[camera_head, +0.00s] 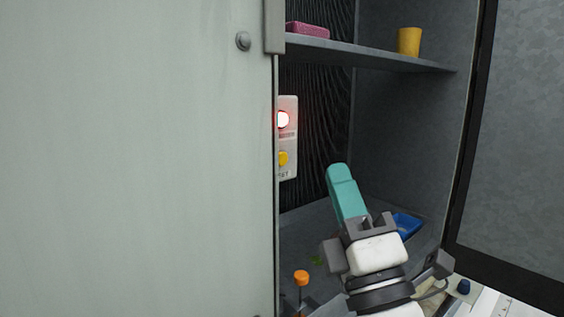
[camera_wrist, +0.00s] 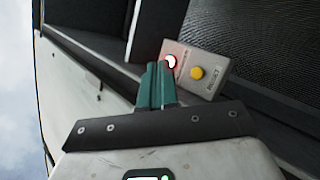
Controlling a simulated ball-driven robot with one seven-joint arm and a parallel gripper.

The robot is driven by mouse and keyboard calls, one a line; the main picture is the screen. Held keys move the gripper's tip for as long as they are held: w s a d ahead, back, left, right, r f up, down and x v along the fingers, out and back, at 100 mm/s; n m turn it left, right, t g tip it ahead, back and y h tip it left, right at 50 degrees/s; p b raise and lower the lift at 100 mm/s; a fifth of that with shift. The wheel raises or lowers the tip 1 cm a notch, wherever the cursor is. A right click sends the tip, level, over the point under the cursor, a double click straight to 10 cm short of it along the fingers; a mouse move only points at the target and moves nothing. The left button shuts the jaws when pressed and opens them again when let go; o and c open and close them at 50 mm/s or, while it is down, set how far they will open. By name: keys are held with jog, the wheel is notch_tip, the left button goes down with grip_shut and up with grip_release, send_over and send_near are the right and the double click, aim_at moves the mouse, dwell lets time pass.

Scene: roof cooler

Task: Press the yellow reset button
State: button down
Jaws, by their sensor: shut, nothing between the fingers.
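The yellow reset button (camera_head: 283,158) is on a pale control panel (camera_head: 291,172) inside the open cooler, beside the door edge. A glowing red-white light (camera_head: 283,119) sits above it on the same panel. In the wrist view the yellow button (camera_wrist: 197,72) shows on the panel (camera_wrist: 219,68), next to the lit lamp (camera_wrist: 171,61). My gripper (camera_head: 337,168) has teal fingers, shut and empty, pointing into the cooler to the right of the panel in the head view. In the wrist view my fingertips (camera_wrist: 158,65) appear just left of the button, overlapping the panel's edge; contact cannot be told.
A large pale door (camera_head: 140,160) fills the left. A shelf (camera_head: 375,54) above holds a pink item (camera_head: 307,29) and a yellow cup (camera_head: 409,41). A blue tray (camera_head: 407,224) lies on the cooler floor behind my gripper. An orange-topped knob (camera_head: 301,277) stands at the lower front.

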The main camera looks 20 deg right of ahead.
jog(key=w+a+b, duration=0.2)
jog(key=w+b, duration=0.1)
jog(key=w, duration=0.4)
jog(key=shift+a, duration=0.15)
jog(key=shift+w+b, duration=0.2)
jog(key=shift+b, duration=0.15)
dwell(1.6)
jog(key=shift+w+a, duration=0.1)
jog(key=shift+w, duration=0.2)
jog(key=shift+w+a+r+b, duration=0.3)
jog(key=shift+w+r, duration=0.1)
jog(key=shift+r, duration=0.05)
dwell(1.6)
jog(key=shift+s+f, duration=0.2)
jog(key=shift+f, duration=0.05)
dwell(0.3)
jog(key=shift+s+p, duration=0.1)
jog(key=shift+p, duration=0.2)
jog(key=shift+s+d+f+p, duration=0.1)
jog(key=shift+s+d+p, duration=0.25)
jog(key=shift+s, duration=0.4)
jog(key=shift+s+d+f+p, duration=0.1)
jog(key=shift+s+d+p, duration=0.25)
jog(key=shift+s, duration=0.4)
jog(key=shift+s+d+f+p, duration=0.1)
jog(key=shift+s+d+p, duration=0.1)
jog(key=shift+s+p, duration=0.4)
